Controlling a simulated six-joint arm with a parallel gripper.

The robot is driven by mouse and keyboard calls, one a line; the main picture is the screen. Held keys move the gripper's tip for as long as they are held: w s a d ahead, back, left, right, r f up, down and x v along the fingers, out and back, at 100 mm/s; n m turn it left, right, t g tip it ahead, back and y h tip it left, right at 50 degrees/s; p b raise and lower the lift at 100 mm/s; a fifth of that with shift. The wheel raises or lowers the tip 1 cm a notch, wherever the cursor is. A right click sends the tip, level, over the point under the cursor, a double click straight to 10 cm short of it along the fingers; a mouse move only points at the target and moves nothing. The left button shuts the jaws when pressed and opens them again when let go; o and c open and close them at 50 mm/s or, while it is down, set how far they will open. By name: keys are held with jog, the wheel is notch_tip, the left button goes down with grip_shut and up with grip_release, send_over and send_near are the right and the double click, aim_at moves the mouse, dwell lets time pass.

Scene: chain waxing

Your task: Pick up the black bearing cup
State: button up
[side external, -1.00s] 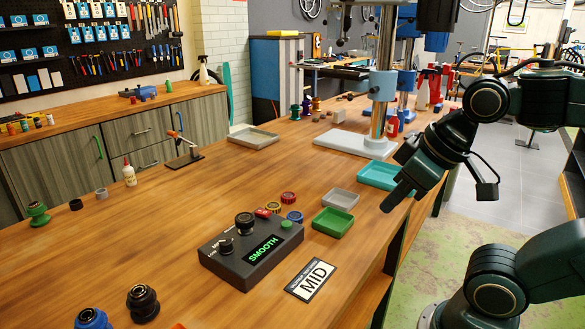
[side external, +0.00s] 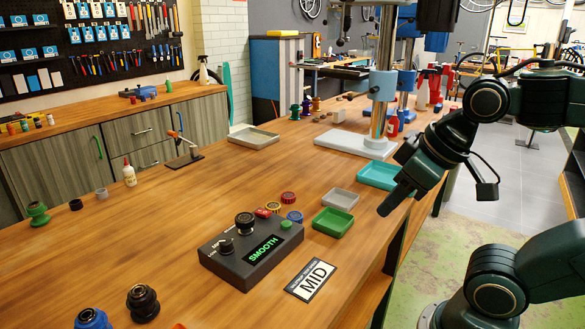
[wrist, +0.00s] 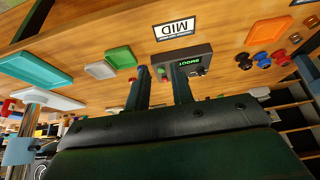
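Two black parts could be the black bearing cup, and I cannot tell which. A black flanged, spool-like part (side external: 142,303) stands at the front left of the bench in the side view. A small black ring-shaped part (side external: 76,204) sits near the left edge. A dark flanged part (wrist: 243,61) also shows at the right in the wrist view. My gripper (side external: 387,207) is above the bench's right edge, far from both black parts. In the wrist view my gripper (wrist: 160,78) has its two fingers apart with nothing between them.
A dark control box (side external: 250,252) and a MID card (side external: 311,280) lie between my gripper and the front-left parts. Green (side external: 332,222), grey (side external: 341,199) and teal (side external: 382,174) trays line the right edge. A press base (side external: 350,143) stands behind.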

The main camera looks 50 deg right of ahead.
jog(key=o, duration=0.8)
jog(key=shift+o, duration=0.2)
jog(key=w+a+r+m+g, duration=0.1)
jog(key=w+r+m, duration=0.2)
jog(key=w+m, duration=0.35)
jog(key=w+a+r+m+g, duration=0.1)
jog(key=w+r+m+g, duration=0.15)
jog(key=w, duration=0.65)
jog(key=m+g, duration=0.2)
jog(key=m, duration=0.8)
send_over(244, 217)
jog(key=shift+f, duration=2.05)
jog(key=shift+f, duration=4.3)
